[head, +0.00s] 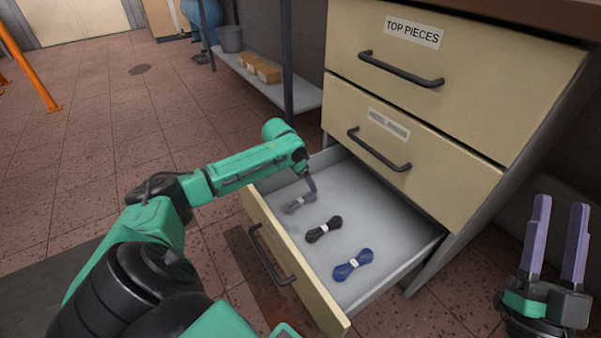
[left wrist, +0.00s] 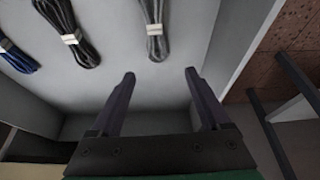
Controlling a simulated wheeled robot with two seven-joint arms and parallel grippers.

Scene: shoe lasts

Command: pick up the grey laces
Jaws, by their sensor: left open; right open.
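The grey laces (head: 299,203) lie in the open bottom drawer (head: 384,247), a bundle with a pale band at the drawer's far left. They also show in the left wrist view (left wrist: 156,42), beyond the fingertips and between their lines. My left gripper (head: 311,186) is over the drawer just above the grey laces; in the left wrist view its fingers (left wrist: 158,76) are apart with nothing between them. My right gripper (head: 559,215) is open and empty at the right, outside the drawer, fingers pointing up.
Black laces (head: 323,229) and blue laces (head: 353,264) lie in the same drawer, to the right of the grey ones. Two closed drawers with handles (head: 401,70) are above. A shelf (head: 270,82) with boxes stands behind left. The drawer wall (left wrist: 236,42) is close beside the left gripper.

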